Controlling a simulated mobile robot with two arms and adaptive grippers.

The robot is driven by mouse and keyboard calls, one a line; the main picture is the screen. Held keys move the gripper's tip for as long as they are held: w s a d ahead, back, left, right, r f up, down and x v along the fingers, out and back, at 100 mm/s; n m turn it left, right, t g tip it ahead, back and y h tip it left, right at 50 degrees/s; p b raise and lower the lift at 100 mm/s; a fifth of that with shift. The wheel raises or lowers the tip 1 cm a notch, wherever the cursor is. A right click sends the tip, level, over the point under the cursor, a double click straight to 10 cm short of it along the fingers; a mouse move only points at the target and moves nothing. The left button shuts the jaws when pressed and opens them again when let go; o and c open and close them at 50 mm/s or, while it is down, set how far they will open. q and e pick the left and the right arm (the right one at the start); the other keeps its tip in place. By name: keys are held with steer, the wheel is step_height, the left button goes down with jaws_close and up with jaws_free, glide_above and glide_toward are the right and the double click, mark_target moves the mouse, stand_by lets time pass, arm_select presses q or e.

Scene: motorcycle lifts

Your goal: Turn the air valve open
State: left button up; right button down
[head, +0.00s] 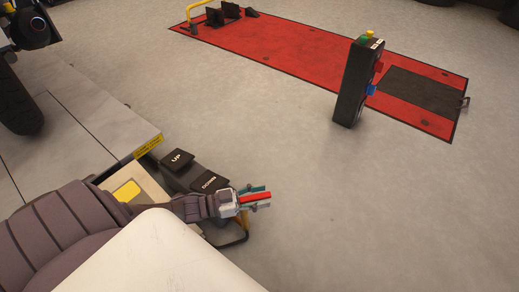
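My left arm reaches in from the lower left. Its gripper (260,198) is beside the foot pedals of the near lift. A short red bar (256,197), which looks like the air valve's lever, lies between the two fingers, one on its upper side and one on its lower side. The fingers are close to the bar, but I cannot tell whether they press on it. The valve body is not clearly visible; the wrist and gripper cover that spot. My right gripper is out of view.
UP (178,158) and DOWN (209,182) pedals sit at the near grey lift platform (90,115), which has a tyre on it. A black control box (351,88) stands by a red lift (300,45). The floor between is clear.

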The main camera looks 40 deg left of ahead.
mark_target(260, 196)
arm_select(q)
step_height(260, 196, up, 10)
stand_by(0.7)
